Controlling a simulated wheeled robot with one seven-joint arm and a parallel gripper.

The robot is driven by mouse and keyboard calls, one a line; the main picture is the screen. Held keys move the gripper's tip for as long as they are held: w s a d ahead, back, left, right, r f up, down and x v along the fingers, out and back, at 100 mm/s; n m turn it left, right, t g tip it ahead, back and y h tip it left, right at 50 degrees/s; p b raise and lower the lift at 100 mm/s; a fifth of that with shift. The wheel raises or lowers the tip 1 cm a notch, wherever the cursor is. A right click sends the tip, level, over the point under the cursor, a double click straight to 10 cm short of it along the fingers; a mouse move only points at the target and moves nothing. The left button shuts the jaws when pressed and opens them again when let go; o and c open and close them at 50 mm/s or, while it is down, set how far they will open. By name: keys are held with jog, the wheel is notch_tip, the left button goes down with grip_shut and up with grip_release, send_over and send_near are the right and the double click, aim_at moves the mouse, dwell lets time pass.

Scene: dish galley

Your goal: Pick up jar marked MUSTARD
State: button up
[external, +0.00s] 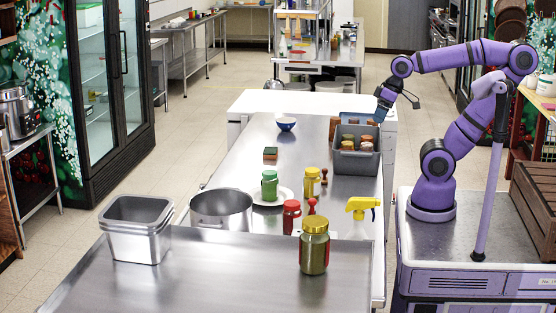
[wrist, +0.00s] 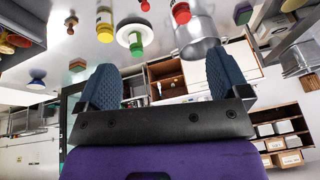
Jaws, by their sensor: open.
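A yellow jar (external: 312,182) with a pale label stands upright on the steel counter (external: 240,160); its lettering is too small to read. It shows at the top of the wrist view (wrist: 105,26). A green jar (external: 269,184) stands on a white plate to its left, and a red-lidded jar (external: 291,217) stands nearer the camera. A larger jar with a yellow lid (external: 314,248) stands on the front counter. My gripper (external: 380,113) is raised near the far right of the counter, by the grey bin, apart from the jars. In the wrist view its fingers (wrist: 166,84) are wide apart and empty.
The grey bin (external: 345,164) holds several small items. A steel pot (external: 221,210), a sponge (external: 271,154) and a blue bowl (external: 286,124) are further left. The counter's middle is fairly clear.

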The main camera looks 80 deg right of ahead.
jog(key=w+d+f+m+g+y, duration=0.25)
jog(key=w+f+m+y, duration=0.25)
jog(key=w+f+m, duration=0.25)
jog(key=m+t, duration=1)
jog(key=m, duration=1.2)
send_near(316, 169)
jog(key=w, duration=0.1)
jog(key=x, duration=1.1)
jog(key=shift+s+a+f, duration=0.15)
jog(key=shift+s+a, duration=0.05)
jog(key=c, duration=1.6)
